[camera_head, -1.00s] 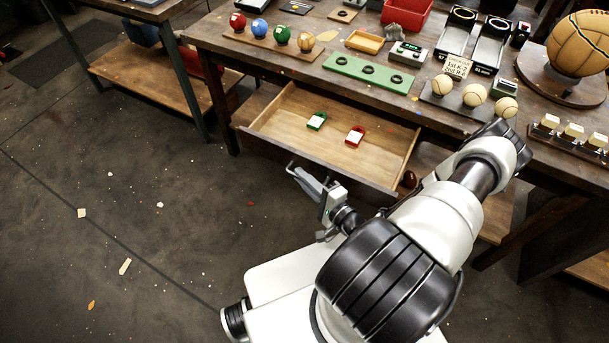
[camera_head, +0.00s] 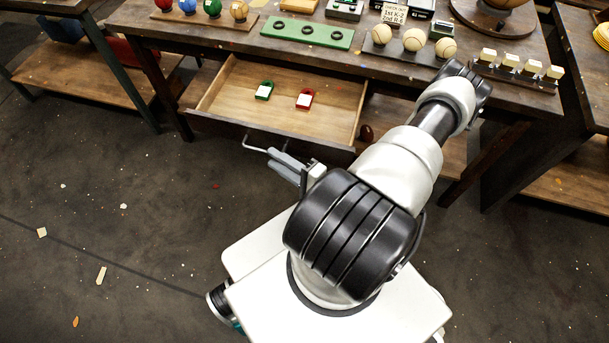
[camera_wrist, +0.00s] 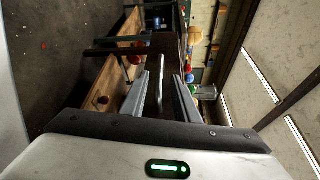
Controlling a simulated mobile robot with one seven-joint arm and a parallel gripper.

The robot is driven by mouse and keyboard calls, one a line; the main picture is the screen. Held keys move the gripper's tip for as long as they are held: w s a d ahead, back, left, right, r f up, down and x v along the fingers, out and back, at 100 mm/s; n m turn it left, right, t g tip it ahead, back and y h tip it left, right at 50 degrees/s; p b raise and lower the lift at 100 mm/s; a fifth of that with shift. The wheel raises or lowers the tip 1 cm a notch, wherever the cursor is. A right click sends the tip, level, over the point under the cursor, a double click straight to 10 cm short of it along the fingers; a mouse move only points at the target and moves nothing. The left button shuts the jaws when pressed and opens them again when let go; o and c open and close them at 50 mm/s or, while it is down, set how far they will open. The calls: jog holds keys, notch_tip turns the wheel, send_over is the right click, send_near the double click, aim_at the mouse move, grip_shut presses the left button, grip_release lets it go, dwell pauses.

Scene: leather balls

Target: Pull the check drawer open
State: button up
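The drawer (camera_head: 335,128) stands pulled out from under the workbench, its wooden inside in view. My gripper (camera_head: 279,160) is at the handle, in front of the drawer. In the wrist view the handle (camera_wrist: 159,88) stands between the two fingers of my gripper (camera_wrist: 160,98), with a gap on each side. The fingers are open. My arm hides part of the drawer's right front.
The workbench top (camera_head: 370,62) carries a green board (camera_head: 307,32), several pale balls (camera_head: 413,40) and a rack of pale blocks (camera_head: 510,62). Another bench (camera_head: 85,32) stands at the left. The floor (camera_head: 110,215) at the left front is clear apart from small scraps.

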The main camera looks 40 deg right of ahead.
jog(key=f+v, duration=0.1)
jog(key=v, duration=1)
jog(key=shift+r, duration=0.45)
jog(key=shift+w, duration=0.1)
notch_tip(320, 180, up, 41)
jog(key=w+a+n+g+h+p, duration=0.1)
jog(key=w+n+g+h+p, duration=0.2)
jog(key=n+g+p, duration=0.95)
jog(key=s+a+r+n+t+h, duration=0.1)
jog(key=a+r+n, duration=0.3)
jog(key=a+r, duration=0.7)
jog(key=shift+s+a+r+t+h+b, duration=0.2)
jog(key=shift+s+r+t+h+b, duration=0.15)
jog(key=shift+r, duration=0.2)
jog(key=shift+w+d, duration=0.1)
jog(key=shift+d, duration=0.1)
